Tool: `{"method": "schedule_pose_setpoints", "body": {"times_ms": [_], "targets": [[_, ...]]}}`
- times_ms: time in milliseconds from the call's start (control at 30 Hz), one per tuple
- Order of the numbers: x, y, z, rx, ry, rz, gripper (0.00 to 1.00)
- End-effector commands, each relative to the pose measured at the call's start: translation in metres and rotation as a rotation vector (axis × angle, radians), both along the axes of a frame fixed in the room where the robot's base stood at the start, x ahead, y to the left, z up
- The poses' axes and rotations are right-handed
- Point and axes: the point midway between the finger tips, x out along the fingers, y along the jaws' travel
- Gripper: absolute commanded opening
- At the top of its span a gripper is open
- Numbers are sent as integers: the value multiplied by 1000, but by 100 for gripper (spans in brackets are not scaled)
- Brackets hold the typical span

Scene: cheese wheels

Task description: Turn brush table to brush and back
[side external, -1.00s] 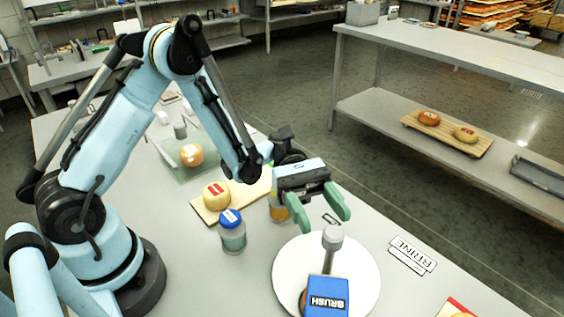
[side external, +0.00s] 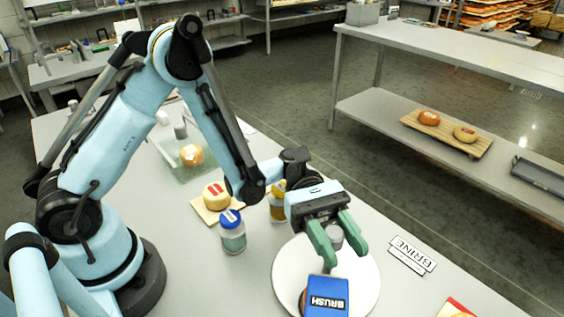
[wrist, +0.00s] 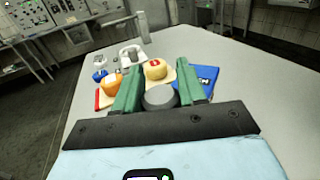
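The brush table is a round white turntable (side external: 287,268) with a grey upright knob (side external: 335,232) on it. A blue block lettered BRUSH (side external: 327,294) sits at its front side. My gripper (side external: 338,252), with green fingers, is over the turntable with one finger on each side of the knob. The fingers are apart, and contact with the knob cannot be made out. In the wrist view the knob's round grey top (wrist: 160,97) shows between the fingers, and the blue block (wrist: 198,80) lies beyond the right finger.
A BRINE sign (side external: 411,254) lies right of the turntable. A blue-lidded jar (side external: 232,232), a yellow jar (side external: 277,203) and a cheese on a board (side external: 216,196) stand to the left. A red-edged board (side external: 456,308) is at the front right.

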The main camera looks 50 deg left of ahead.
Motion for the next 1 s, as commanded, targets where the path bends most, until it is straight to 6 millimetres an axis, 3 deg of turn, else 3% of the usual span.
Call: {"method": "schedule_pose_setpoints", "body": {"times_ms": [33, 200, 767, 800, 900, 1000], "targets": [[0, 0, 0, 0, 0, 0, 23], [0, 0, 0, 0, 0, 0, 0], [3, 0, 1, 0, 0, 76, 0], [3, 0, 1, 0, 0, 76, 43], [3, 0, 1, 0, 0, 75, 58], [3, 0, 1, 0, 0, 74, 61]]}}
